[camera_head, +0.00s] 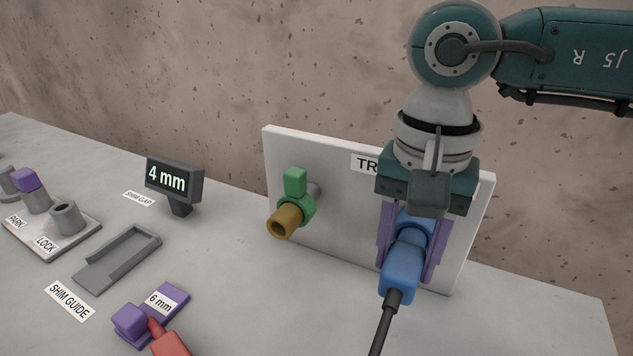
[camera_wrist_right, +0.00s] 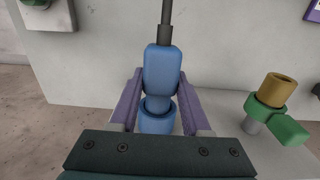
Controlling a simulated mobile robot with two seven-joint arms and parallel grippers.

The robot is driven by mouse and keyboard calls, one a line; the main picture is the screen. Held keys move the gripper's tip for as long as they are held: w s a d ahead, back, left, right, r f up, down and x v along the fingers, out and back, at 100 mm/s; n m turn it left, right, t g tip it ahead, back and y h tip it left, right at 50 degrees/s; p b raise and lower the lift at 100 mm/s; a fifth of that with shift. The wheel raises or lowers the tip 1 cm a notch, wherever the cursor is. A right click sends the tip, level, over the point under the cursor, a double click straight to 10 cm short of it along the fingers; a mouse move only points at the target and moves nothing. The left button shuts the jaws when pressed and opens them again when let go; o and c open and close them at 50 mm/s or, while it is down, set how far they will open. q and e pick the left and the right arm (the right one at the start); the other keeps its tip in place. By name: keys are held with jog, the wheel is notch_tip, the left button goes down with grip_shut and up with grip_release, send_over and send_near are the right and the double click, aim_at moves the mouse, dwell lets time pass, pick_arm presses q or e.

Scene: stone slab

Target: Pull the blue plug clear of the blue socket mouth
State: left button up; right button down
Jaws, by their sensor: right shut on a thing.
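The blue plug (camera_head: 402,268) has a black cable leaving its near end. My right gripper (camera_head: 411,245) comes down from above with its purple fingers on either side of the plug and is shut on it. The right wrist view also shows the plug (camera_wrist_right: 162,70) between the two fingers (camera_wrist_right: 160,98). A blue round collar, the socket (camera_head: 413,232), sits behind the plug, toward the white panel. The plug's inner end meets this socket (camera_wrist_right: 156,123) in line; I see no clear gap. The gripper hides part of the socket.
The white upright panel (camera_head: 340,225) carries a green valve handle (camera_head: 295,183) with a brass outlet (camera_head: 284,222), left of the plug. A gauge reading 4 mm (camera_head: 174,180), a grey shim guide (camera_head: 120,258) and a purple 6 mm shim (camera_head: 163,302) lie farther left. The slab right of the panel is clear.

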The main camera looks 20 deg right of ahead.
aim_at(401, 273)
jog(key=shift+s+a, duration=0.7)
jog(key=shift+a, duration=0.15)
jog(key=shift+s+a+r+p, duration=0.25)
jog(key=shift+r+p, duration=0.15)
jog(key=shift+p, duration=0.15)
jog(key=shift+s+a+r+p, duration=0.2)
jog(key=shift+r+p, duration=0.2)
jog(key=shift+p, duration=0.15)
jog(key=shift+s+a+r+p, duration=0.5)
jog(key=shift+a+r+p, duration=0.2)
jog(key=shift+r, duration=0.05)
